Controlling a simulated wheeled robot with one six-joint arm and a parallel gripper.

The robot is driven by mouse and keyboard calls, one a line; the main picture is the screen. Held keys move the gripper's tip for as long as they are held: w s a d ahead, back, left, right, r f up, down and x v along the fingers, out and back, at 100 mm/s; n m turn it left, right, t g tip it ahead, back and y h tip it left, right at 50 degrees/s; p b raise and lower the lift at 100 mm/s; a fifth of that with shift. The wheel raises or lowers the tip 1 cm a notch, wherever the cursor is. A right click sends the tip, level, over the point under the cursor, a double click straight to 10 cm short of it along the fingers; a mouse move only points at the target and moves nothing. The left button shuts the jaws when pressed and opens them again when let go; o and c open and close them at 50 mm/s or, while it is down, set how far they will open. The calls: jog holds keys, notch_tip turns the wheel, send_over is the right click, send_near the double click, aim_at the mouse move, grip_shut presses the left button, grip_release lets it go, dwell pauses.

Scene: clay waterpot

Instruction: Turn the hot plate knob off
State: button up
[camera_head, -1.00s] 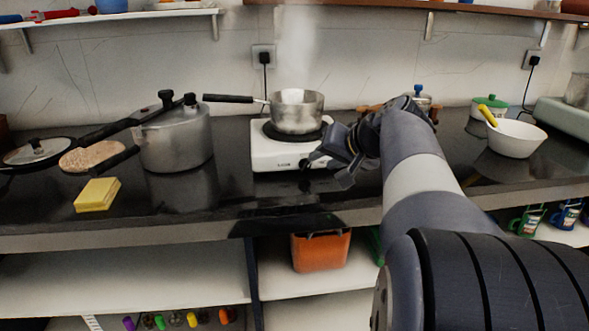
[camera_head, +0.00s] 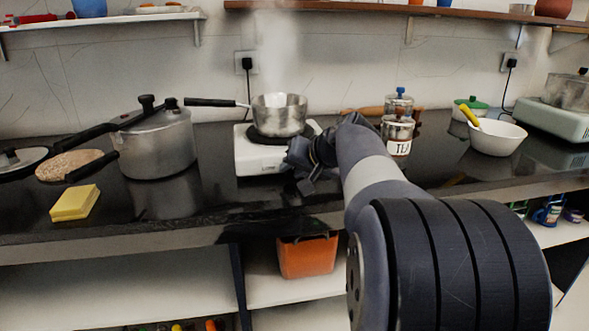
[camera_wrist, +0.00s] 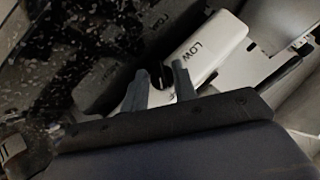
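The white hot plate (camera_head: 257,161) stands on the dark counter with a steaming saucepan (camera_head: 278,116) on it. My gripper (camera_head: 296,177) is at the front right of the hot plate, and its hand hides the knob in the head view. In the wrist view, the hot plate's front (camera_wrist: 205,52) shows the word LOW. A dark round knob (camera_wrist: 158,74) shows between the tips of my gripper (camera_wrist: 160,72). The two fingers are apart, one on each side of the knob. I cannot tell whether they touch it.
A pressure cooker (camera_head: 158,145) and a yellow sponge (camera_head: 75,203) are to the left. A jar marked TEA (camera_head: 398,136) and a white bowl (camera_head: 497,138) are to the right. The counter's front edge runs below my gripper.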

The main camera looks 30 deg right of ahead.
jog(key=shift+c, duration=1.1)
jog(key=shift+r+p, duration=0.15)
jog(key=shift+p, duration=0.2)
jog(key=shift+a+r+n+g+h+p, duration=0.15)
jog(key=shift+n+h+p, duration=0.1)
jog(key=shift+h+p, duration=0.25)
jog(key=shift+a+n+g+h+p, duration=0.15)
jog(key=shift+n+h+p, duration=0.15)
jog(key=shift+p, duration=0.3)
jog(key=n+h+p, duration=0.1)
jog(key=p, duration=0.1)
jog(key=shift+w+g+h+p, duration=0.1)
jog(key=shift+g+h+p, duration=0.25)
jog(key=shift+g+h, duration=0.05)
jog(key=shift+h+p, duration=0.4)
jog(key=shift+p, duration=0.1)
jog(key=shift+f+n, duration=0.2)
jog(key=shift+n, duration=0.05)
